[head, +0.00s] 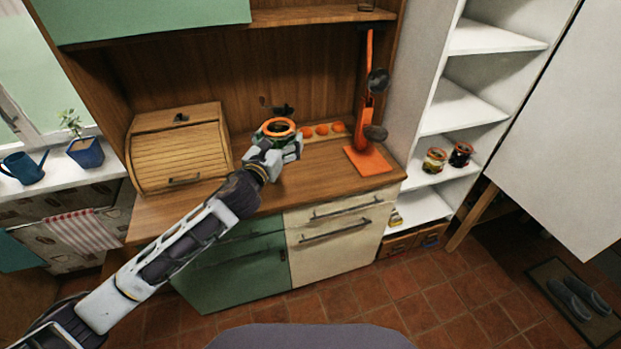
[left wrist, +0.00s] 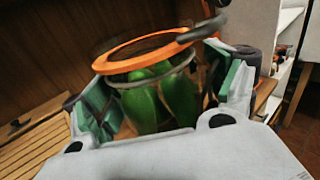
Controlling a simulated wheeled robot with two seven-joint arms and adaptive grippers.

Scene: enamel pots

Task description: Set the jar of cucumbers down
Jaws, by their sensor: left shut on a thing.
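The jar of cucumbers (left wrist: 160,95) is glass with green cucumbers inside and an orange ring at its open top. In the head view its orange rim (head: 279,127) shows at the end of my left arm, over the wooden counter (head: 325,180). My left gripper (head: 273,148) is shut around the jar; in the left wrist view its green-padded fingers stand on both sides of the glass. The jar's bottom is hidden, so I cannot tell whether it touches the counter. My right gripper is not in view.
A wooden bread box (head: 180,150) stands left of the jar. Several orange round things (head: 322,130) lie behind it on the right. A tall orange device (head: 368,125) stands farther right. Bare counter lies in front of the orange things.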

